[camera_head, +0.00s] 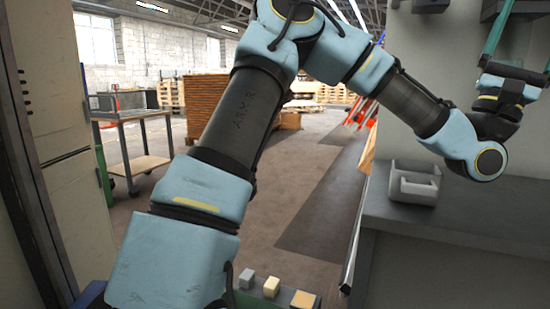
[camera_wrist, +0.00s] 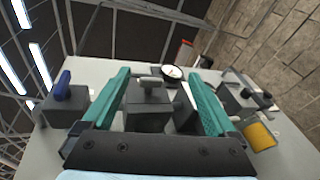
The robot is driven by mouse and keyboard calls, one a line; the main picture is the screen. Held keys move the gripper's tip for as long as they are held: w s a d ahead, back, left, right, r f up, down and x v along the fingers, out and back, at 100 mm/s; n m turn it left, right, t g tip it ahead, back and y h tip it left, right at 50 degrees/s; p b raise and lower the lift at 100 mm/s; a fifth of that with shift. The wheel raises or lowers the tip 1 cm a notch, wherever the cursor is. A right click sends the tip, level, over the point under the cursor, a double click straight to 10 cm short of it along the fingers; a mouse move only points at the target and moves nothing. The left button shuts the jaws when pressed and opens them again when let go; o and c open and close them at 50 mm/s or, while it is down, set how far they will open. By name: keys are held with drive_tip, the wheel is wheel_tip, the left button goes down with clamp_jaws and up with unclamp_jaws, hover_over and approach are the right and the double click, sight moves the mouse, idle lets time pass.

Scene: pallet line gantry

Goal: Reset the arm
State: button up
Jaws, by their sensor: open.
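My arm (camera_head: 240,110) reaches up from the bottom of the head view, bends at the top and runs down to the right. My gripper is at the upper right edge of that view, where a teal finger (camera_head: 497,32) points up, partly cut off by the frame. In the wrist view my gripper (camera_wrist: 158,76) shows two teal fingers spread wide apart. Nothing is held between them. Behind the gap is a grey block with a handle (camera_wrist: 148,98), apart from the fingers as far as I can tell.
A grey holder (camera_head: 414,184) sits on the dark counter (camera_head: 470,215) below my wrist. Small blocks (camera_head: 271,286) lie at the bottom. A cart (camera_head: 135,150) stands left. The wrist view shows a panel with a gauge (camera_wrist: 172,72), a blue knob (camera_wrist: 62,84) and a yellow part (camera_wrist: 260,135).

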drive_tip(key=s+a+f+m+g+y+p, duration=0.1)
drive_tip(key=s+f+m+g+y+p, duration=0.75)
drive_tip(key=m+g+y, duration=0.9)
drive_tip(key=w+a+f+n+t+y+p, duration=0.3)
drive_tip(key=a+f+t+y+p, duration=0.15)
drive_tip(key=a+f, duration=0.65)
drive_tip(key=w+a+n+t+y+p, duration=0.1)
drive_tip(key=w+a+t+y+p, duration=0.2)
drive_tip(key=a, duration=0.8)
drive_tip(key=w+a+n+t+y+p, duration=0.1)
drive_tip(key=w+a+t+y+p, duration=0.2)
drive_tip(key=a, duration=0.9)
drive_tip(key=w+a+n+t+y+p, duration=0.1)
drive_tip(key=w+a+t+y+p, duration=0.2)
drive_tip(key=w+a, duration=0.4)
drive_tip(key=a, duration=0.5)
drive_tip(key=shift+w+t+p, duration=0.25)
drive_tip(key=shift+t+p, duration=0.05)
drive_tip(key=shift+p, duration=0.1)
drive_tip(key=shift+c, duration=0.2)
